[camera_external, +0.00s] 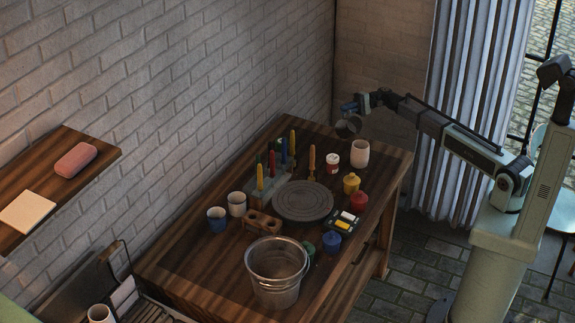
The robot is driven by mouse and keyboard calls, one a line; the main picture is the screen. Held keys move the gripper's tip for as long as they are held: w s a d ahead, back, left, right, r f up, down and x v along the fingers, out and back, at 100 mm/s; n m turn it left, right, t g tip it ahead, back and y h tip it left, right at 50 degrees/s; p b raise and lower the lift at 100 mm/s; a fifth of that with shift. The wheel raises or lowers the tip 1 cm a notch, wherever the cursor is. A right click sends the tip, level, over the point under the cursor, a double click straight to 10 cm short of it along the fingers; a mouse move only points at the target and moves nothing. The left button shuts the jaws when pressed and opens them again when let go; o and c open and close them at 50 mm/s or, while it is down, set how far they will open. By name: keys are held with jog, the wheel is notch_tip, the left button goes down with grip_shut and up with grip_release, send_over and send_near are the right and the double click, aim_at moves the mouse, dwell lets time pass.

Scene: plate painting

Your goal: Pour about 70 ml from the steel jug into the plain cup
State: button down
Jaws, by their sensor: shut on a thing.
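My gripper (353,107) is at the far end of the table, shut on the steel jug (349,126). The jug is small and dark in this view and is held in the air; it looks tilted, but its spout and contents are too small to make out. A plain pale cup (360,153) stands upright on the table, just below and slightly right of the jug. Its inside cannot be seen well. A second pale cup (237,204) stands at the left edge beside a blue-and-white cup (217,220).
A round grey turntable (303,201) lies mid-table. A rack of coloured-handled tools (268,185), a red-and-white jar (332,163), yellow (351,184) and red (359,201) paint bottles and a wooden holder (262,222) surround it. A metal bucket (276,272) stands at the near end.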

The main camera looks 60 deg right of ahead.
jog(key=shift+s+a+r+n, duration=0.25)
jog(key=shift+s+r+n, duration=0.15)
jog(key=shift+r+n, duration=0.25)
jog(key=shift+s+a+f+n, duration=0.1)
jog(key=shift+s+a+n, duration=0.4)
jog(key=shift+n, duration=0.45)
jog(key=shift+s+a+r+n+h, duration=0.3)
jog(key=shift+s+r+n, duration=0.2)
jog(key=shift+n, duration=0.2)
jog(key=shift+s, duration=0.15)
jog(key=shift+s+a+n, duration=0.1)
jog(key=shift+s+n, duration=0.05)
jog(key=shift+n, duration=0.15)
jog(key=shift+s+a+r+n, duration=0.2)
jog(key=shift+s+a+n, duration=0.15)
jog(key=shift+s, duration=0.1)
jog(key=shift+s+a+r+n, duration=0.15)
jog(key=shift+s+a+n, duration=0.15)
jog(key=shift+s, duration=0.15)
jog(key=shift+s+a+r+n, duration=0.1)
jog(key=shift+s+r+n, duration=0.05)
jog(key=shift+n, duration=0.1)
dwell(1.0)
